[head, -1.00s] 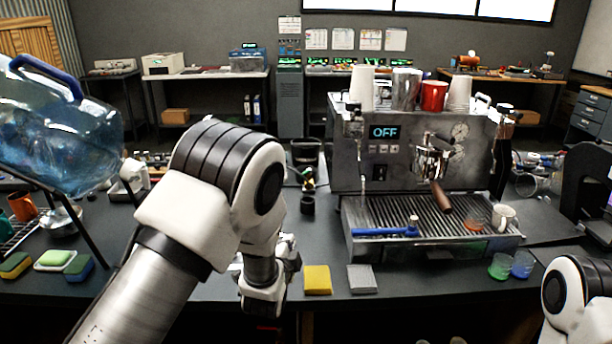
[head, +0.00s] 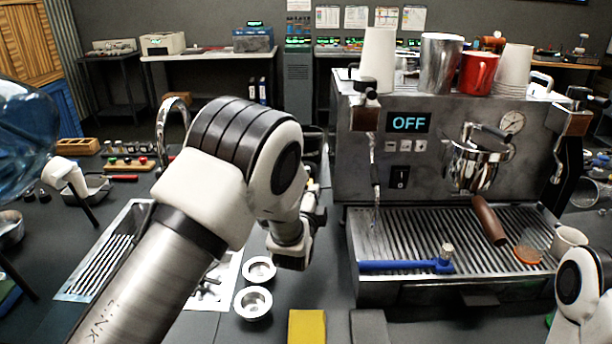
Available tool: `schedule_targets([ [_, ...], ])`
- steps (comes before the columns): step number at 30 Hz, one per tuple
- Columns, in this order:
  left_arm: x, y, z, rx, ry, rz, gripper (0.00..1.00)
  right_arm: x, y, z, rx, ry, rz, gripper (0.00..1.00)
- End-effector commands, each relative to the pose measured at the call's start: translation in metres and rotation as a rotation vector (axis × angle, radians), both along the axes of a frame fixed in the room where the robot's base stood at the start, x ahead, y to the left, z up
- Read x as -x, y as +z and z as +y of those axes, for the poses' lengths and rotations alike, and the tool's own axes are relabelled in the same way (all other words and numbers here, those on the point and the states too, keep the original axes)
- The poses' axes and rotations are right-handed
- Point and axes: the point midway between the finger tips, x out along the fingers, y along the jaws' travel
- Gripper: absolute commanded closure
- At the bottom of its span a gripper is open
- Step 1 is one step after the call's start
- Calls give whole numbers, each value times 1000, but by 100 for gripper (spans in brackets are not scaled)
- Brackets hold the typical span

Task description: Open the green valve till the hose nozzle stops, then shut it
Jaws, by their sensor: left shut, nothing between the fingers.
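I cannot make out a green valve or a hose nozzle; my left arm covers part of the bench beside the machine. My left gripper (head: 294,256) hangs over the bench just left of the espresso machine (head: 425,165). It is shut with nothing seen in it, and my wrist partly hides its fingers. The machine's display reads OFF. A blue-handled tool (head: 400,266) with a metal head lies on the ribbed drip tray (head: 372,228). Only a link of my right arm shows at the lower right; its gripper is out of view.
Two metal baskets (head: 254,302) lie left of a yellow block (head: 307,327) and a grey block (head: 369,327). Cups, including a red mug (head: 477,72), stand on the machine. A blue bottle (head: 22,130) hangs at far left.

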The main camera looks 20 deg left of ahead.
Motion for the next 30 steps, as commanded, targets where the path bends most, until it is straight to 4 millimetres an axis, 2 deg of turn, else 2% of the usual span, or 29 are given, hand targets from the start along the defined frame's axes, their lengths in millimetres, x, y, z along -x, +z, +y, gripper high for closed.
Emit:
schedule_targets([
  [10, -76, -2, 7, 3, 2, 0, 100, -1, 21, 0, 0, 0, -2, 12],
  [13, -77, -5, 27, 3, 5, 4, 100, 0, 29, 0, 0, 0, -2, 12],
  [18, -80, -10, 43, 2, 2, 2, 100, 0, 33, 0, 0, 0, -1, 12],
  [30, -80, -12, 45, 2, 1, 2, 100, 0, 32, 0, 0, 0, -2, 12],
])
